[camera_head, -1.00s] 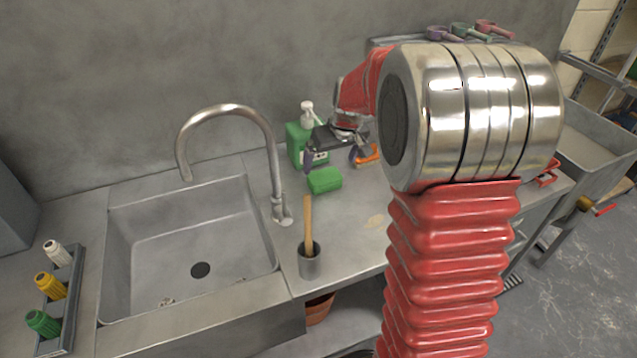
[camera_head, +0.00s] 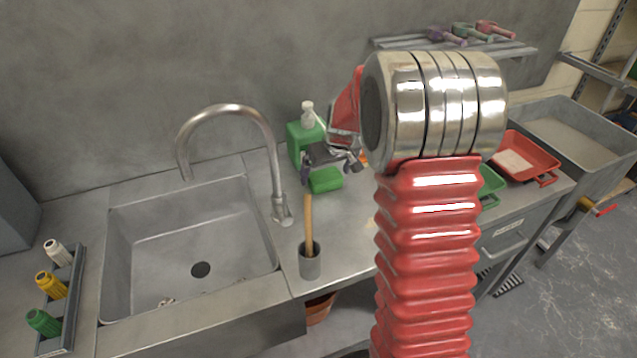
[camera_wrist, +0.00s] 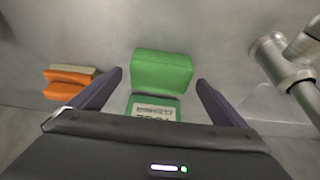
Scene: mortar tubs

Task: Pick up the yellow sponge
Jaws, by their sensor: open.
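I see no yellow sponge in either view. A green sponge (camera_head: 325,180) lies on the counter right of the tap. In the wrist view the green sponge (camera_wrist: 162,70) shows between the fingers. My gripper (camera_head: 331,172) is open and empty above the sponge, pointing down; its fingers (camera_wrist: 160,78) show apart on either side of it. An orange block-like thing (camera_wrist: 66,84) with a beige part lies to the left in the wrist view; in the head view my arm hides most of it.
A green pump bottle (camera_head: 297,142) stands behind the sponge. The tap (camera_head: 272,165) and sink (camera_head: 190,240) are left. A cup (camera_head: 310,262) with a wooden handle stands in front. Red (camera_head: 530,155) and green (camera_head: 491,183) trays are right.

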